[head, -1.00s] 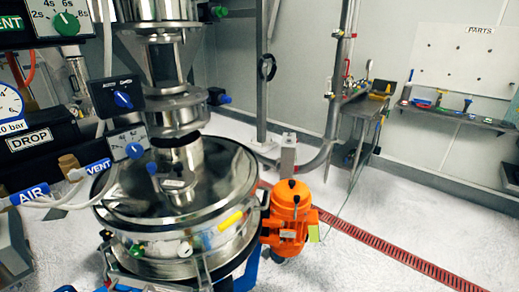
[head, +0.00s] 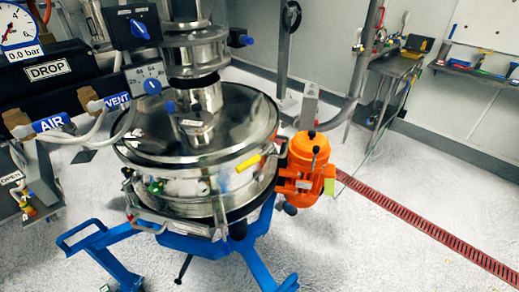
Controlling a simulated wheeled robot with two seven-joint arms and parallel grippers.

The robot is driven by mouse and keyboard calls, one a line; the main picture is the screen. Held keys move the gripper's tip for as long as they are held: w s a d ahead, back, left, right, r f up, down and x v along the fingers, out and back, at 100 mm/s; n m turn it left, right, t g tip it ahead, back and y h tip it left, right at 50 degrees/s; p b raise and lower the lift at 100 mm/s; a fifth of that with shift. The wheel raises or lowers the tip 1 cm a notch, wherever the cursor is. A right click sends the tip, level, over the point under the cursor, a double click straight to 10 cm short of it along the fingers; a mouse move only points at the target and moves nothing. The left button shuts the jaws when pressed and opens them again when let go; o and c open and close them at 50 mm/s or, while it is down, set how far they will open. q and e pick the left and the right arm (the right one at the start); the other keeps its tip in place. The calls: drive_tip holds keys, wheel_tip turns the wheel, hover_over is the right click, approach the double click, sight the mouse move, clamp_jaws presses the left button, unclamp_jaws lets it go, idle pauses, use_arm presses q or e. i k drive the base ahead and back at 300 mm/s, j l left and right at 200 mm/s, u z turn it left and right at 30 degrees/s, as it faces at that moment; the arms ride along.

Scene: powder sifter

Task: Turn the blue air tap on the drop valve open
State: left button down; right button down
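The black drop valve box (head: 70,78) with its DROP label (head: 48,71) is at the upper left of the head view. Below it, a blue piece marked AIR (head: 52,124) sticks out to the right from a tan fitting (head: 17,117); it looks like the air tap's handle. A similar blue piece marked VENT (head: 117,100) extends from another tan fitting (head: 90,97). Pale hoses run close by both. Whether the tap is open cannot be told for sure. Neither of my grippers is in view.
The gauge (head: 20,28) reads about 0.0 bar. The steel sifter (head: 215,172) stands on a blue frame (head: 262,268), with an orange motor (head: 304,168) at its right. A grey box (head: 38,172) and a small OPEN label (head: 12,178) are at the left edge.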

sight(44, 124)
drive_tip(key=u, duration=1.55)
